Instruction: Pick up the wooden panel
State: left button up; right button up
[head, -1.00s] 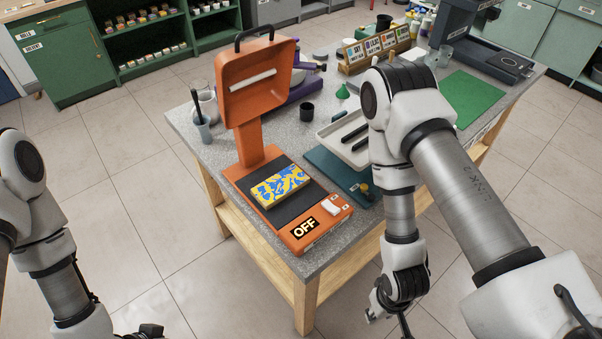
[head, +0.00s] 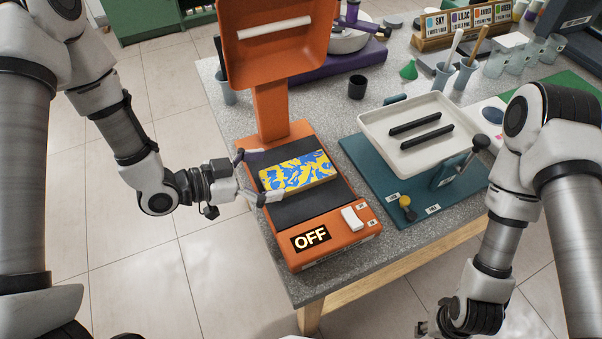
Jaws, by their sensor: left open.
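The wooden panel (head: 297,172), a flat block with a blue and yellow marbled top, lies on the dark bed of an orange machine (head: 322,256) marked OFF. My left gripper (head: 258,178) is open at the panel's left end, with one finger toward its far side and one toward its near side. I cannot tell whether either finger touches the panel. My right gripper (head: 424,327) hangs low at the bottom right, away from the panel; its fingers are too small and cut off to read.
The machine's raised orange hood (head: 277,75) stands behind the panel. A white switch (head: 352,218) is at its front right. To the right, a white tray (head: 465,155) with two black bars sits over a teal base (head: 372,178). A black cup (head: 357,87) stands behind.

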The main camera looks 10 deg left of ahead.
aim_at(299, 171)
pick_arm(q)
jog(key=x, duration=0.4)
jog(key=shift+s+d+f+p, duration=0.2)
jog(key=shift+f+p, duration=0.1)
jog(key=shift+w+d+f, duration=0.1)
jog(key=shift+w+d, duration=0.1)
jog(key=shift+a, duration=0.1)
jog(key=c, duration=1.3)
jog(key=shift+c, duration=0.2)
